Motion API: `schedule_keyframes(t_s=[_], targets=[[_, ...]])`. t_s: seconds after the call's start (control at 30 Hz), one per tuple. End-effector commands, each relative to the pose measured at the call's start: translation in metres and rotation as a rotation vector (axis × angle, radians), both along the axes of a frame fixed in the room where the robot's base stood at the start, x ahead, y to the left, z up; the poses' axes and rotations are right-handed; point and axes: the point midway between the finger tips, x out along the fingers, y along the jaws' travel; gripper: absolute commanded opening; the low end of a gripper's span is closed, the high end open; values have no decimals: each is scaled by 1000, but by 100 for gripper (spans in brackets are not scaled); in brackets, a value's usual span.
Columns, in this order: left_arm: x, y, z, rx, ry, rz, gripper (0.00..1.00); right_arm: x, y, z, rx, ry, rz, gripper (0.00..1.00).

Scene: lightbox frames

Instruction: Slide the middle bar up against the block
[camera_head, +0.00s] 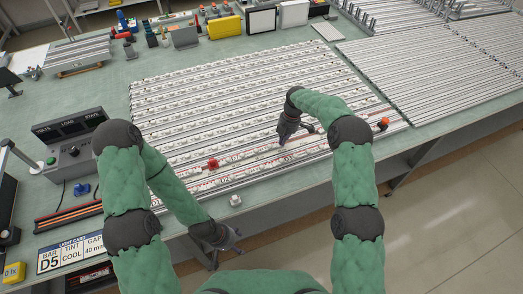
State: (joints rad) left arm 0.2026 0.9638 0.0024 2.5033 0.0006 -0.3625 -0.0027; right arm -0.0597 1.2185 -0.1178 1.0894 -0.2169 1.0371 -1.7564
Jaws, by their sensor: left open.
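Several long pale bars (240,107) with rows of small white parts lie side by side on the green table. Which one is the middle bar I cannot tell for sure. A small red piece (213,163) stands on the near bars at left, and an orange-red piece (383,122) stands at their right end. A small silver-white block (235,200) sits on the table in front of the bars. My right gripper (284,141) points down at the near bars; its fingers are too small to read. My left gripper (236,241) is open and empty at the table's front edge, apart from the bars.
A control box (72,145) with displays and a sign card (62,257) stand at left. More metal bars (440,75) lie at right. Boxes, including a yellow one (224,27), line the back. The table's front strip right of the silver-white block is clear.

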Motion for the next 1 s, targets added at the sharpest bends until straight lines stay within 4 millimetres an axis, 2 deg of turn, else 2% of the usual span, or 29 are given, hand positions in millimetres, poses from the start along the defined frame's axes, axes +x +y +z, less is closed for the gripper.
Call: schedule_keyframes(t_s=[0.47,1.0], targets=[[0,0,-1,0,0,0,65,-6,16,0,0,1,1,0],[0,0,-1,0,0,0,65,-7,18,0,0,0,1,0]])
